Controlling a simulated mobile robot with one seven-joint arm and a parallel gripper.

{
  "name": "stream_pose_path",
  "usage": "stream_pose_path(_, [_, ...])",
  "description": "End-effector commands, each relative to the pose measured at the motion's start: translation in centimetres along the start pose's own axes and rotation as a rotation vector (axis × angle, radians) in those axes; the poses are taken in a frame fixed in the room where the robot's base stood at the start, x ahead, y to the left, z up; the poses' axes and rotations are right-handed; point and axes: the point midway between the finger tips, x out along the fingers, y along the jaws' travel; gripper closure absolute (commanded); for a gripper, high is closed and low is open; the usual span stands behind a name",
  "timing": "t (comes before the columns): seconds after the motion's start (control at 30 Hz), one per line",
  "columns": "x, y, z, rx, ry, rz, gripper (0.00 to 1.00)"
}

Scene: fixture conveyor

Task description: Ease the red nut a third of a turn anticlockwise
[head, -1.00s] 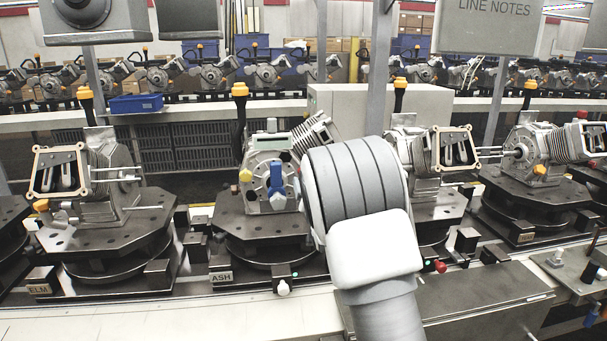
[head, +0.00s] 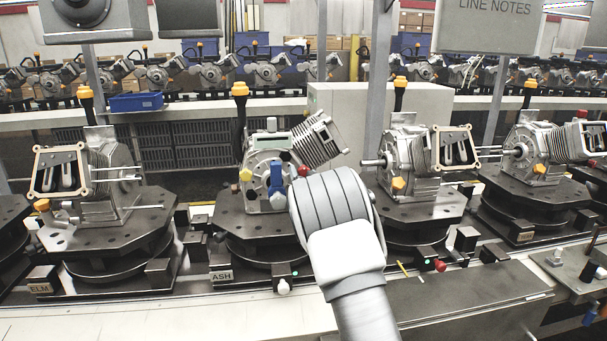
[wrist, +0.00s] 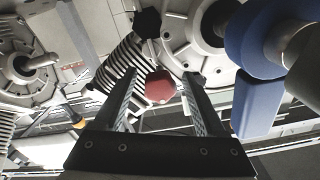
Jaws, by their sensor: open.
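The red nut (wrist: 160,87) is a hexagonal head on the engine casing, seen in the wrist view between and just beyond my fingertips. It also shows in the head view (head: 303,170) as a small red spot to the right of the blue part. My gripper (wrist: 163,78) is open, one finger on each side of the nut, with gaps visible. Whether the fingertips reach the nut's depth I cannot tell. In the head view my arm hides the gripper. The engine (head: 262,158) sits on the turntable labelled ASH (head: 232,225).
A blue part (wrist: 258,60) sits close to the right of my right finger, and it shows in the head view (head: 277,180). A ribbed cylinder (wrist: 128,60) is close on the left. Neighbouring engines (head: 408,160) stand on turntables on both sides.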

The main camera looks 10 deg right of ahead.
Motion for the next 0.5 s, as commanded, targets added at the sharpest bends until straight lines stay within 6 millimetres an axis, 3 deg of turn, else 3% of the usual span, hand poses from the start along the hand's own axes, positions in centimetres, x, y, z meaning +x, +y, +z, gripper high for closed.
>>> stream_pose_path(0.1, [-0.01,0.01,0.01,0.0,0.0,0.0,0.27])
stream_pose_path(0.5, [-0.03,0.01,0.02,0.0,0.0,0.0,0.99])
